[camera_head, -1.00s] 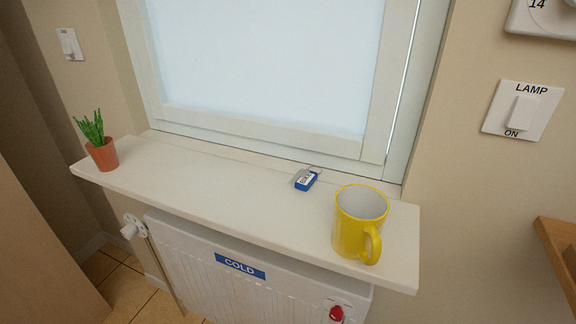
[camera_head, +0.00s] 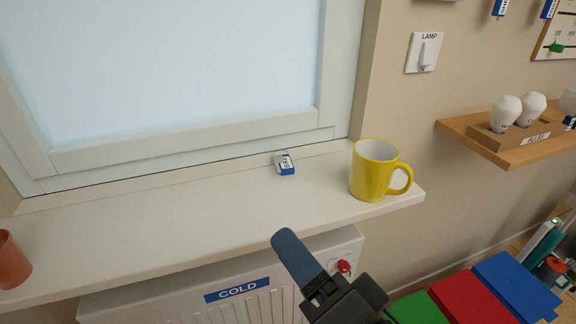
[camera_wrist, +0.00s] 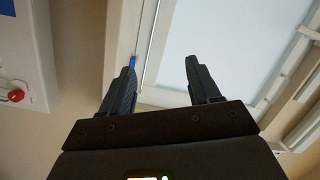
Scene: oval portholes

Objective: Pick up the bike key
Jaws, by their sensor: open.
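The bike key (camera_head: 285,163) is a small blue tag with a white label and a grey part. It lies on the white windowsill (camera_head: 190,225), close to the window frame and left of the yellow mug. My gripper (camera_head: 285,240) is in front of the sill in the head view, apart from the key and nearer the camera. In the wrist view my gripper (camera_wrist: 160,66) is open, with nothing between its two fingers. A small blue patch (camera_wrist: 133,62), probably the key, shows beside the left fingertip, mostly hidden by it.
A yellow mug (camera_head: 372,172) stands on the sill's right end. A terracotta pot (camera_head: 10,262) is at the left edge. Below the sill is a radiator with a red knob (camera_head: 343,266). A wooden shelf (camera_head: 520,150) is at right.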

